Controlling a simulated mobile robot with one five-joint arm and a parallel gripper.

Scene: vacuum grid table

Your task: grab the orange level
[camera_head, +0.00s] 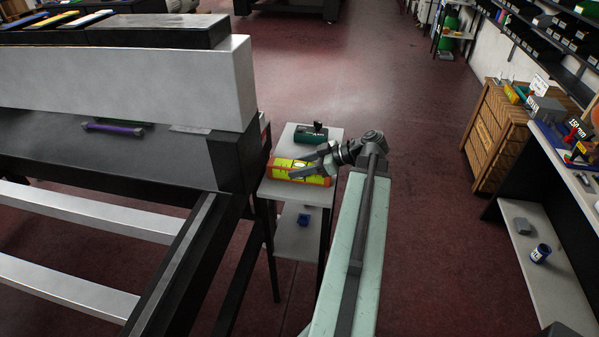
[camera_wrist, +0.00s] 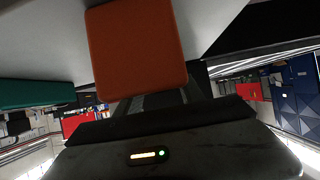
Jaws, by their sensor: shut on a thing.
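The orange level (camera_head: 283,172) has yellow-green panels and lies at the front of a small grey side table (camera_head: 275,190). My gripper (camera_head: 310,171) reaches it from the right, with its fingers over the level's right part, and is shut on it. In the wrist view, the level's orange face (camera_wrist: 137,45) fills the upper middle, right between my fingers. Where the fingertips touch it is partly hidden there. I cannot tell whether the level is lifted off the table top.
A dark green case (camera_head: 311,135) sits behind the level on the same table. A blue item (camera_head: 304,219) is on the lower shelf. A large dark bench (camera_head: 150,160) stands close on the left. Wooden crates (camera_head: 495,135) stand at the right, with open red floor between.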

